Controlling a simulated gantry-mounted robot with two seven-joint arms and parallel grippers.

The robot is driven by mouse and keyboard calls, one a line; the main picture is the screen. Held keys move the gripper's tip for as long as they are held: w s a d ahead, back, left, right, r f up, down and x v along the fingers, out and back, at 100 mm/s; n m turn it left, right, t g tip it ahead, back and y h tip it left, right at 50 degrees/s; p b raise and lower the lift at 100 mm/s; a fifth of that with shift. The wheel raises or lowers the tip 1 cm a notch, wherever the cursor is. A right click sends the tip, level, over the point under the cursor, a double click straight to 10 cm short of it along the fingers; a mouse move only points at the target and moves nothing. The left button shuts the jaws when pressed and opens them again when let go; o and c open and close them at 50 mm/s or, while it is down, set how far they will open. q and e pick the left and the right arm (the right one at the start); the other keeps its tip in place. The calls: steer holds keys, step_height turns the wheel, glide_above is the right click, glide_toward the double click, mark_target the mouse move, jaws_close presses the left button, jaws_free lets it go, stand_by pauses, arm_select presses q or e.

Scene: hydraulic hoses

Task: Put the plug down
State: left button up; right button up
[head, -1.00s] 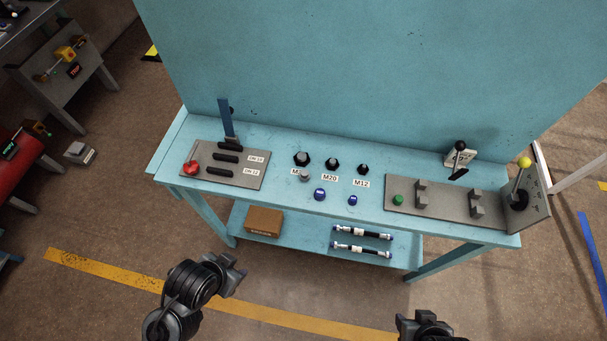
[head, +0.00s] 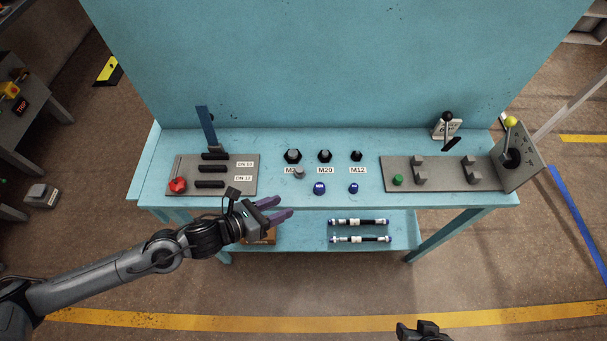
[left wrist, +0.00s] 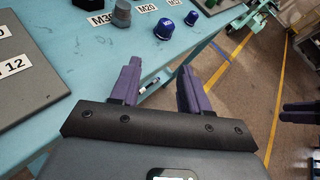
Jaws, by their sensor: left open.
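A small grey plug (head: 299,173) stands on the light-blue bench (head: 275,190) by the M30 label, and shows in the left wrist view (left wrist: 122,14). Two blue caps, a larger one (head: 319,188) and a smaller one (head: 353,188), stand to its right. Which piece is the task's plug, I cannot tell for certain. My left gripper (head: 289,207) is open and empty, its purple fingers pointing right at the bench's front edge; both fingers show in the left wrist view (left wrist: 160,88). My right gripper (head: 422,329) is at the bottom edge, its jaws unclear.
Black hex fittings (head: 325,156) stand behind the M labels. A grey plate with black bars and a red knob (head: 178,184) is on the left, a fixture plate (head: 450,174) on the right. Hoses (head: 360,239) and a partly hidden brown box (head: 270,235) lie on the lower shelf.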

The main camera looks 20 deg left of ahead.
arm_select(q)
steer(key=m, duration=0.2)
glide_toward(298, 170)
steer(key=shift+w+d+f+t+y+b, duration=0.2)
steer(key=shift+w+d+f+b, duration=0.1)
steer(key=shift+w+d, duration=0.15)
steer(key=shift+w+d+f+t+y+b, duration=0.1)
steer(key=shift+w+d+f+y+b, duration=0.1)
steer(key=shift+w+d+b, duration=0.25)
steer(key=shift+x, duration=3.25)
steer(key=shift+s, duration=0.1)
jaws_close()
